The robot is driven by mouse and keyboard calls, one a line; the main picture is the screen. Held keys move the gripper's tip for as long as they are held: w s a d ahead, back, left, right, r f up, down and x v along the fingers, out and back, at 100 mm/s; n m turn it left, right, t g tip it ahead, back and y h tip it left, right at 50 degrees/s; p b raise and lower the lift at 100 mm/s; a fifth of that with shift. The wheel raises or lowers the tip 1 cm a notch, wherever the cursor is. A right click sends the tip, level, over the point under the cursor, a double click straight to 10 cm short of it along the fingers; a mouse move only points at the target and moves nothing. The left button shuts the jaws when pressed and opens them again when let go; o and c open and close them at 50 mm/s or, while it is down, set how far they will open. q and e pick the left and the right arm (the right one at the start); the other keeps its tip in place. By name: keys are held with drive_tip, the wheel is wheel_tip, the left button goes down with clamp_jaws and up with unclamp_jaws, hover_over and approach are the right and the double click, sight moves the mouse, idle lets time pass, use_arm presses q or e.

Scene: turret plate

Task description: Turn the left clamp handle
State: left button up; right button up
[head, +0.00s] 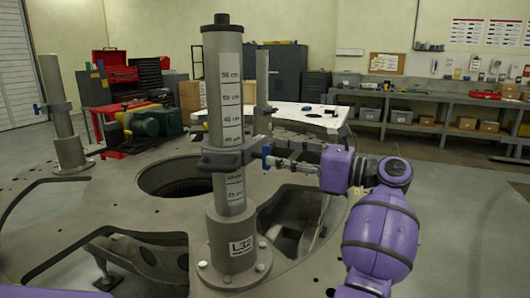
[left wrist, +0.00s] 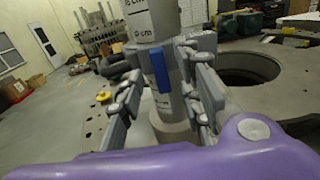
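A grey post (head: 224,110) with a centimetre scale and an L32 label stands upright on the turret plate. A dark grey clamp (head: 222,160) wraps around it at mid-height. Its blue handle (head: 266,155) sticks out on the right side. My left gripper (head: 275,160) is at the handle, reaching in from the right of the picture. In the left wrist view, the blue handle (left wrist: 161,76) hangs upright between the two spread fingers of the left gripper (left wrist: 163,70). Gaps show on both sides of it. My right gripper is not in view.
The turret plate (head: 60,195) has a round hole (head: 175,177) and large cutouts around the post. Another post (head: 62,115) with a clamp stands at the far left. A white panel (head: 300,115) lies behind. Workbenches and cabinets line the far walls.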

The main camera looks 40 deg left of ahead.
sight(270, 154)
use_arm(q)
drive_tip(key=a, duration=0.2)
drive_tip(key=a+p, duration=0.1)
drive_tip(key=shift+s+a+r, duration=0.2)
drive_tip(key=shift+s+a, duration=0.1)
drive_tip(key=shift+a, duration=0.05)
drive_tip(key=shift+a+f, duration=0.15)
drive_tip(key=shift+a, duration=0.1)
clamp_jaws()
